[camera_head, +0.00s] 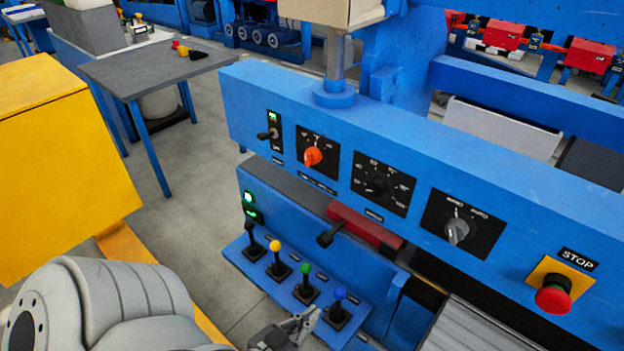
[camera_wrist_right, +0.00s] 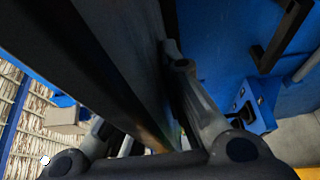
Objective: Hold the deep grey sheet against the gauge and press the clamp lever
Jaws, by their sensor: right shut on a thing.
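In the right wrist view a dark grey sheet (camera_wrist_right: 125,70) runs from the upper left down between the fingers. My right gripper (camera_wrist_right: 150,115) is shut on it; the sheet hides part of the left finger. The row has levers with a black knob (camera_head: 249,226), yellow knob (camera_head: 275,246), green knob (camera_head: 306,270) and blue knob (camera_head: 340,294). I cannot tell which is the clamp lever. The gauge is not clearly visible.
Above the levers are a red bar (camera_head: 370,228) with a black handle (camera_head: 328,237), a blue panel of rotary switches (camera_head: 380,185) and a red stop button (camera_head: 553,294). A yellow cabinet (camera_head: 60,170) and a grey table (camera_head: 155,66) stand left, with open floor between.

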